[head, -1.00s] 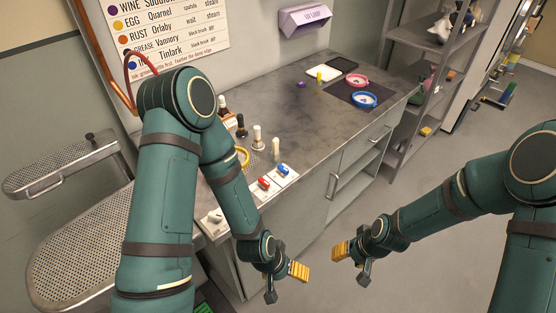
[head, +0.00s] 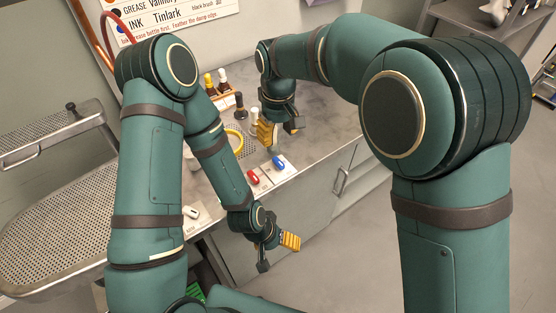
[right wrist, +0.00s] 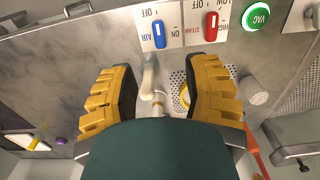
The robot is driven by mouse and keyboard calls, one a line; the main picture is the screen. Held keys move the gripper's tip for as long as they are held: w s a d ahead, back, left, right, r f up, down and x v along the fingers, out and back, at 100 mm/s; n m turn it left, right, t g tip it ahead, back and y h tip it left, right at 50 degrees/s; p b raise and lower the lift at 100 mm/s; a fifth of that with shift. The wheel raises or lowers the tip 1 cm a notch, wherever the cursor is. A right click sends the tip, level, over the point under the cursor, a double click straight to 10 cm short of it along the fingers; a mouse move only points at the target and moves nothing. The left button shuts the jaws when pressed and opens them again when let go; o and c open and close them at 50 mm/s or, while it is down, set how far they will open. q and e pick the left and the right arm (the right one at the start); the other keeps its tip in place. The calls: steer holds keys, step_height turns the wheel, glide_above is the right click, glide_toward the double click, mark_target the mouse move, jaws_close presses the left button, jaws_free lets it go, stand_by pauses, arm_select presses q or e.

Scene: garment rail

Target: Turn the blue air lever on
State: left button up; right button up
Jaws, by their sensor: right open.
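The blue air lever (head: 279,161) is on a white plate on the counter's front part. In the right wrist view the blue lever (right wrist: 159,35) stands upright in the picture, its upper end toward the OFF lettering, with ON to its right. My right gripper (head: 277,131) is over the counter, just behind and above the blue lever. In the right wrist view its yellow fingers (right wrist: 160,95) are wide apart with nothing gripped, and the lever is beyond them. My left gripper (head: 280,243) hangs in front of the counter, away from the lever; its finger gap is unclear.
The red steam lever (right wrist: 211,26) is right beside the blue one, and a green VAC button (right wrist: 257,16) is further along. Bottles (head: 223,80), a dark-based stand (head: 240,108) and a yellow ring (head: 235,138) stand close behind. The counter's right part is clear.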

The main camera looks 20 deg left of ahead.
mark_target(278, 161)
step_height(278, 161, down, 11)
steer(key=shift+w+r+b, duration=0.1)
steer(key=shift+b, duration=0.95)
steer(key=shift+o, duration=0.2)
jaws_close()
